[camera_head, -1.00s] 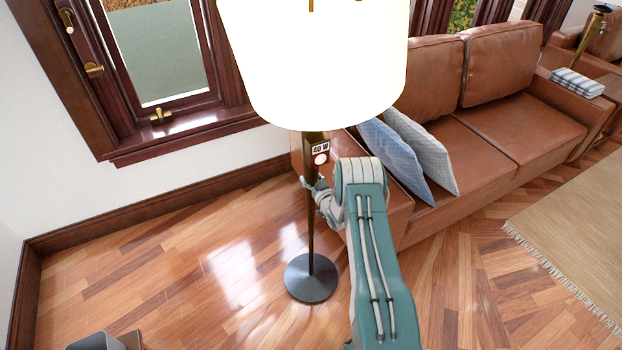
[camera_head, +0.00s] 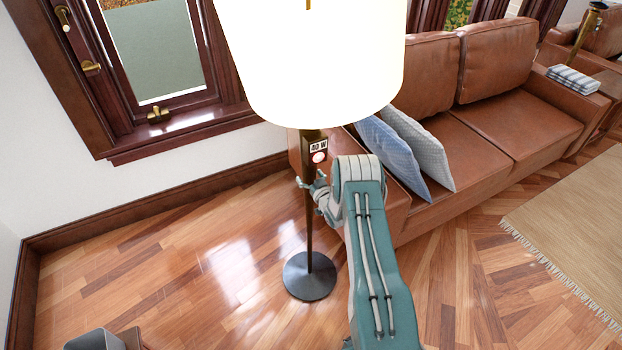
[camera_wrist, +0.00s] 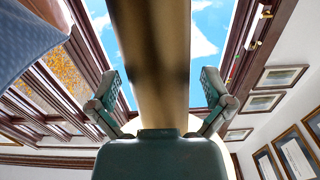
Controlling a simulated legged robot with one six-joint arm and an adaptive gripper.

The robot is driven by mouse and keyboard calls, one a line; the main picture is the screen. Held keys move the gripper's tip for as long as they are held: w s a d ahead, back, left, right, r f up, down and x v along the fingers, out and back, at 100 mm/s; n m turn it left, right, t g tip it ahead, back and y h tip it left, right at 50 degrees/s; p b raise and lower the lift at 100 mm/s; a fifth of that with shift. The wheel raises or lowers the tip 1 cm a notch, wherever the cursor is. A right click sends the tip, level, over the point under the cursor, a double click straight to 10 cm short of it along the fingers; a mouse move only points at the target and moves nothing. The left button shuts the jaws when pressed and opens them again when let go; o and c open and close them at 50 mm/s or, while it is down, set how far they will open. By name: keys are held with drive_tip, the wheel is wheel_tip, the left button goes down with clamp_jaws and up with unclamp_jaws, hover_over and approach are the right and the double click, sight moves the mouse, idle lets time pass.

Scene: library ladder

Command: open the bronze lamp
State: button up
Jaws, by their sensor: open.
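The bronze lamp (camera_head: 308,225) is a standing floor lamp with a thin dark pole, a round dark base (camera_head: 309,282) on the floor and a large glowing white shade (camera_head: 315,60). Below the shade, its stem carries a "40 W" label (camera_head: 318,147) and a round red-and-white mark (camera_head: 319,157). My gripper (camera_head: 307,184) is at the pole, just below that mark. In the wrist view, the lamp pole (camera_wrist: 152,40) passes between the two spread fingers of my gripper (camera_wrist: 160,88), with gaps visible on both sides. My arm hides part of the space right of the pole.
A brown leather sofa (camera_head: 497,120) with blue and grey cushions (camera_head: 396,156) stands close on the right. A wood-framed window (camera_head: 158,60) is behind left. A beige rug (camera_head: 570,235) lies at right. A grey bin-like object (camera_head: 95,340) is at bottom left. The wood floor left of the lamp is clear.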

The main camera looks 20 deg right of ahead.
drive_tip(key=s, duration=1.2)
drive_tip(key=shift+d, duration=0.25)
